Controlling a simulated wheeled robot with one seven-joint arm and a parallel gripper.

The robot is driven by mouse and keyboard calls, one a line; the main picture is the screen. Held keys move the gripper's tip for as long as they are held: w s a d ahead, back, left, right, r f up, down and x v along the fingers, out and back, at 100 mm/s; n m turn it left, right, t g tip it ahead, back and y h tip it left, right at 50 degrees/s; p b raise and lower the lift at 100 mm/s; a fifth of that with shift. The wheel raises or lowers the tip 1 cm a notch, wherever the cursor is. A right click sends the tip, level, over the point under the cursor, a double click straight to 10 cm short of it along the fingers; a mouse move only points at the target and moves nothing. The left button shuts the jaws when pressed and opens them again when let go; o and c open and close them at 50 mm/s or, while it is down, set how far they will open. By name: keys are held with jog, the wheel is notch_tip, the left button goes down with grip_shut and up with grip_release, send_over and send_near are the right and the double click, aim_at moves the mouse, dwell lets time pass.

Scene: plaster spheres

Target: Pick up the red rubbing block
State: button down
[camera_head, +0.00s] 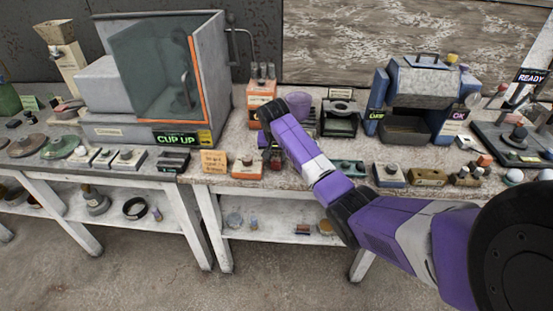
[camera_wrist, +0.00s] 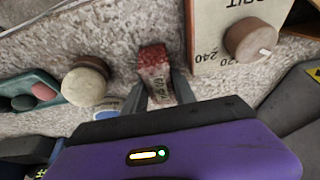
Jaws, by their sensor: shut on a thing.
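The red rubbing block (camera_wrist: 153,60), rough and red with a paler, marked side facing me, is between the two fingers of my gripper (camera_wrist: 163,88) in the wrist view. The fingers are shut on it from either side, and its far end sticks out past them over the speckled grey bench top. In the head view my purple arm reaches over the bench and largely hides the gripper and block. I cannot tell whether the block still touches the bench.
In the wrist view a box with a round brown knob (camera_wrist: 252,40) stands close right of the block. A round knob (camera_wrist: 86,82) and a teal tray (camera_wrist: 30,92) are left. In the head view a glass-fronted cabinet (camera_head: 160,70) and a blue machine (camera_head: 425,95) flank my arm.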

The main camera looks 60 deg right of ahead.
aim_at(276, 154)
jog(key=shift+r, duration=0.1)
notch_tip(276, 154, up, 20)
jog(key=b, duration=0.1)
jog(key=shift+b, duration=0.35)
dwell(0.4)
